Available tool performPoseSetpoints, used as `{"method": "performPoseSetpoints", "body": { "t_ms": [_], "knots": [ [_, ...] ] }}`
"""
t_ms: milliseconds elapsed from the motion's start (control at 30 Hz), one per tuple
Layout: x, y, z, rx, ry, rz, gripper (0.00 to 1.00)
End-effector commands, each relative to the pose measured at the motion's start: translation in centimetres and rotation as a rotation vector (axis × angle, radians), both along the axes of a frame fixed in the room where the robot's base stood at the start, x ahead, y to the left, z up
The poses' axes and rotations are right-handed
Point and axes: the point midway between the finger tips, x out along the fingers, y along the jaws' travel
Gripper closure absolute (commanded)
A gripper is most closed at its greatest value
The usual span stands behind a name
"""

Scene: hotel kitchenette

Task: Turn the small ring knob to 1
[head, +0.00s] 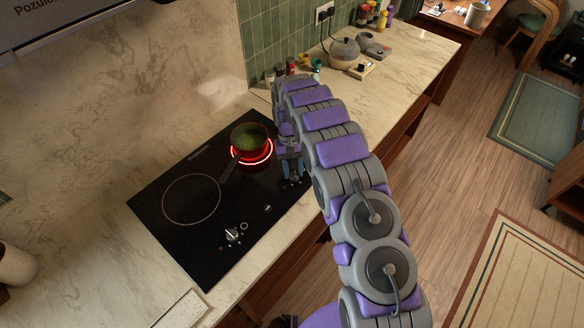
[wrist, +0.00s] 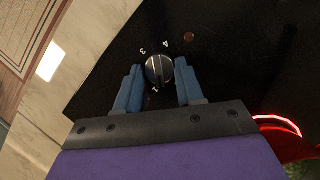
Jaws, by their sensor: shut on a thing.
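The black cooktop (head: 185,235) has a small ring (head: 266,157), glowing red, with a pot (head: 249,137) of green contents on it. My gripper (head: 293,178) is low over the cooktop's right edge, beside that ring. In the wrist view, the small ring knob (wrist: 159,69), dark with a bright ridge, sits between the two blue fingers of my gripper (wrist: 158,82). The fingers are shut on its sides. Marks 3 and 4 show beyond the knob and a mark like 1 on its near side. I cannot tell exactly which mark it points at. In the head view my gripper hides this knob.
Another knob (head: 232,236) is at the cooktop's front left, near the unlit large ring (head: 191,199). The pot's handle (head: 229,172) points toward the front left. A kettle (head: 344,53) and several bottles stand farther back on the marble counter (head: 405,50).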

Motion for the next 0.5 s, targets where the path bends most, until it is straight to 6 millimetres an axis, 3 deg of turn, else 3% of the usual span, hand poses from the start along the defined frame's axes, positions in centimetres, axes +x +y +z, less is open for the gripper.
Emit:
{"method": "performPoseSetpoints", "body": {
  "t_ms": [500],
  "knots": [
    [0.05,-0.14,0.16,0.002,-0.003,-0.335,0.93]
  ]
}}
